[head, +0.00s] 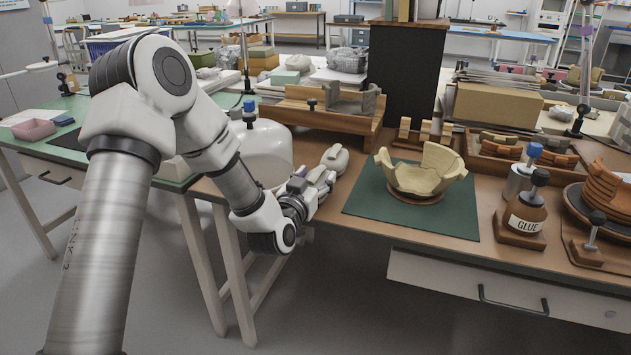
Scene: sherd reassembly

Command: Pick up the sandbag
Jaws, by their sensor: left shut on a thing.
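The sandbag (335,157) is a small pale grey, rounded bag at the tip of my left gripper, near the front left edge of the brown worktable. My left gripper (325,176) reaches in from the left and is shut on the sandbag. The fingers cover the bag's near part. I cannot tell whether the bag still touches the tabletop. My right gripper is not in view.
A partly rebuilt cream bowl (423,173) stands on a green mat (456,217) to the right. A glue bottle (527,208) and stacked orange sherds (603,185) stand farther right. A white dome (263,152) and a wooden tray (300,113) are behind the gripper.

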